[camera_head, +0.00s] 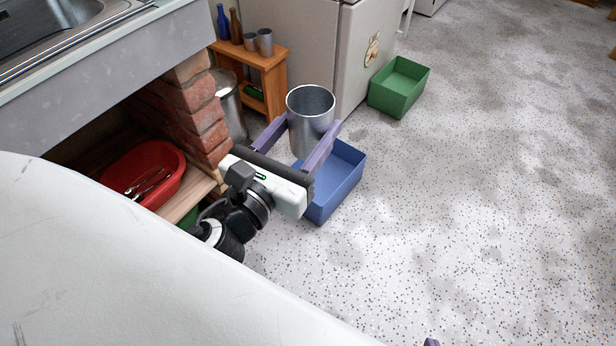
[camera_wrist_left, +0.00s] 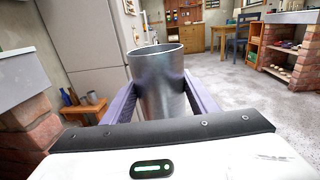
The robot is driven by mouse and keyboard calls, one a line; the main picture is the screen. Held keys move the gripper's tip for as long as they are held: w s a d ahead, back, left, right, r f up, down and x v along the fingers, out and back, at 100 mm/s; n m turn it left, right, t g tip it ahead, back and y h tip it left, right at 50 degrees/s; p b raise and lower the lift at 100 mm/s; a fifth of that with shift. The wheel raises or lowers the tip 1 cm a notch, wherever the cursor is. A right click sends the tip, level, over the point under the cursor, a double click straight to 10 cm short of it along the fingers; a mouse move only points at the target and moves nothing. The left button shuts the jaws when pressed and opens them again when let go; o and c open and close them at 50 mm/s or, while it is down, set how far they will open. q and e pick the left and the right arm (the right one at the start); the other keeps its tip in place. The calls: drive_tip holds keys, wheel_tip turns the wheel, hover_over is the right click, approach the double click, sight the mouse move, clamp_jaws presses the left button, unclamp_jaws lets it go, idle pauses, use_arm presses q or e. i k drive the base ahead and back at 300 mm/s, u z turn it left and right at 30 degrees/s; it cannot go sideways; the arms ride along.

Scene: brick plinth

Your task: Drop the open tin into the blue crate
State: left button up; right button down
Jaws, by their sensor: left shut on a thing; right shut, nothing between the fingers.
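The open tin (camera_head: 311,118) is a tall grey metal cylinder with an open top. My left gripper (camera_head: 310,125) is shut on it, one purple finger on each side; the tin stands upright between the fingers in the left wrist view (camera_wrist_left: 161,88). In the head view the tin overlaps the far left part of the blue crate (camera_head: 338,185). The tin and gripper hide part of the crate, and its inside looks empty where visible. Only a purple tip of my right gripper (camera_head: 431,342) shows at the bottom edge, with nothing seen in it.
A green crate (camera_head: 398,86) stands farther back beside a grey cabinet (camera_head: 300,40). A small wooden shelf (camera_head: 266,65) with bottles and cups stands behind the tin. A brick plinth (camera_head: 190,110) and a red basin (camera_head: 143,172) are at the left. The floor at right is clear.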

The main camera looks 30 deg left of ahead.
sight(318, 182)
drive_tip(key=u, duration=0.8)
drive_tip(key=i, duration=1)
